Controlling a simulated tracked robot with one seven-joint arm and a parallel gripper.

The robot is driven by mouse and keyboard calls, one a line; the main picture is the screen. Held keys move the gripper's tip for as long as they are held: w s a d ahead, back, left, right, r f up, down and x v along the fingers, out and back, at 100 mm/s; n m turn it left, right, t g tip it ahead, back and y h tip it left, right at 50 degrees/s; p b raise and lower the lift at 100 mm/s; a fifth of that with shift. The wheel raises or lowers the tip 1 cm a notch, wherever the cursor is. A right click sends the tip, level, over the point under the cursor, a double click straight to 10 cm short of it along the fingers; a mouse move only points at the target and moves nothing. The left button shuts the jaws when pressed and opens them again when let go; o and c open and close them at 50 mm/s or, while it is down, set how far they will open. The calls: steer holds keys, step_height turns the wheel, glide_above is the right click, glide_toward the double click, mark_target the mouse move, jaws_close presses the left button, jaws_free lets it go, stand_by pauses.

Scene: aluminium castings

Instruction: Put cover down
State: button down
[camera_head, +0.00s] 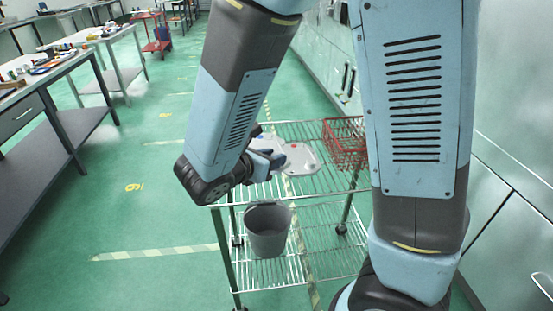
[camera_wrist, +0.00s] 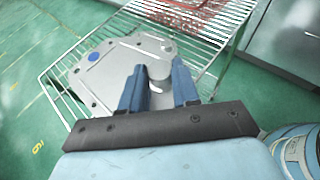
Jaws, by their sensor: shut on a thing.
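The cover (camera_head: 301,160) is a flat, light grey casting with a red mark and a blue mark. It is level at the top wire shelf of the cart (camera_head: 330,187); I cannot tell whether it touches the wires. My gripper (camera_head: 271,156) is shut on it, and my arm hides its left part. In the wrist view the two blue fingers (camera_wrist: 158,88) stand on either side of a raised grey part of the cover (camera_wrist: 103,78). The blue mark shows at the cover's left there, and the wire shelf (camera_wrist: 222,42) lies under and beside it.
A red wire basket (camera_head: 345,142) stands on the top shelf, right of the cover; it also shows at the top of the wrist view (camera_wrist: 190,14). A grey bucket (camera_head: 268,230) stands on the lower shelf. Metal cabinets (camera_head: 325,50) line the right. Workbenches stand at the left.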

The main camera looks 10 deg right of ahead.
steer(key=w+a+f, duration=0.1)
steer(key=w, duration=0.1)
steer(key=w+a+f, duration=0.1)
steer(key=w, duration=0.1)
steer(key=w+a+f, duration=0.1)
steer(key=w, duration=0.2)
steer(key=shift+a+f, duration=0.2)
steer(key=shift+a, duration=0.05)
steer(key=w+f, duration=0.1)
steer(key=w+a+f, duration=0.1)
steer(key=f, duration=0.1)
steer(key=w+a+f, duration=0.1)
steer(key=w+f, duration=0.1)
steer(key=shift+w+f, duration=0.1)
steer(key=shift+f, duration=0.1)
steer(key=shift+w+a+f, duration=0.2)
steer(key=shift+w+f, duration=0.05)
steer(key=shift+f, duration=1.6)
steer(key=c, duration=0.8)
jaws_free()
